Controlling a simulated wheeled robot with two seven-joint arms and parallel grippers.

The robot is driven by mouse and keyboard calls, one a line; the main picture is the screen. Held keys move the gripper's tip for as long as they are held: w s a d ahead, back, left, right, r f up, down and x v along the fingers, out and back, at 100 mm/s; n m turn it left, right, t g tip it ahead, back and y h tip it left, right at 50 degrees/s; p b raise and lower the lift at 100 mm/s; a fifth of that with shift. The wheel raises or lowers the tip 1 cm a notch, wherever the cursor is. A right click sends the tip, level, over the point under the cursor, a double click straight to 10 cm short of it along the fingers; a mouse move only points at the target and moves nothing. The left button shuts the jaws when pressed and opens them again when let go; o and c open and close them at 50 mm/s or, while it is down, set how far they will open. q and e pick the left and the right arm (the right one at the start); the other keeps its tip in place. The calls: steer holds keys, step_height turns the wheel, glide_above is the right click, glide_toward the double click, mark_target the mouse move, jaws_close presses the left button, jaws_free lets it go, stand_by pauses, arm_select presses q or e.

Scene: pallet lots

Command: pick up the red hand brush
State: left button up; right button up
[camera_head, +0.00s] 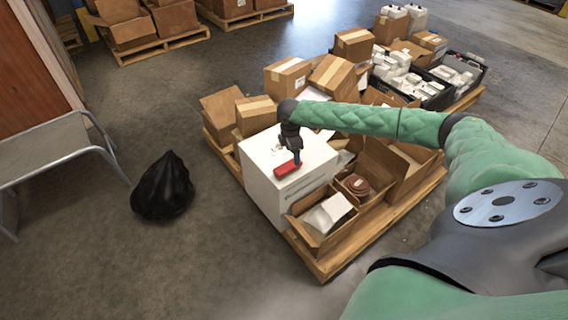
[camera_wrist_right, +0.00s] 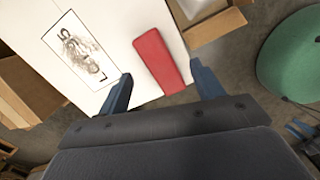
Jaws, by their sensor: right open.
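The red hand brush (camera_head: 287,168) lies on top of a white box (camera_head: 262,158) near the front left of the pallet. It also shows in the right wrist view (camera_wrist_right: 158,62), as a plain red bar near a printed label on the white surface. My right gripper (camera_head: 294,160) is right above the brush in the head view. In the right wrist view its two blue fingers (camera_wrist_right: 162,84) are open, with the near end of the brush showing between them. I cannot tell whether the fingers touch it. My left gripper is not in either view.
The wooden pallet (camera_head: 330,264) carries several cardboard boxes, an open carton (camera_head: 318,240) with white packets, and black crates (camera_head: 436,100) behind. A black bag (camera_head: 163,187) stands on the floor at left, near a metal-framed table (camera_head: 62,140). The floor between is clear.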

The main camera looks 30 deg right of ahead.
mark_target(289, 165)
steer(key=shift+a+f+n, duration=0.1)
steer(key=shift+a+n, duration=0.15)
steer(key=shift+n, duration=0.05)
steer(key=shift+a+n+y, duration=0.25)
steer(key=shift+n+y, duration=0.05)
steer(key=shift+a+n, duration=0.1)
steer(key=shift+n, duration=0.3)
steer(key=shift+w+n, duration=0.1)
steer(key=shift+n, duration=0.3)
steer(key=shift+f, duration=1.2)
steer(key=shift+w+f, duration=0.15)
steer(key=shift+f, duration=2.5)
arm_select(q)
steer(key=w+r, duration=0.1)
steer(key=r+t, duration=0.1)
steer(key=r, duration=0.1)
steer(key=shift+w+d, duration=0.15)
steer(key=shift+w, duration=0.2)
arm_select(e)
steer(key=shift+c, duration=0.5)
steer(key=c, duration=1)
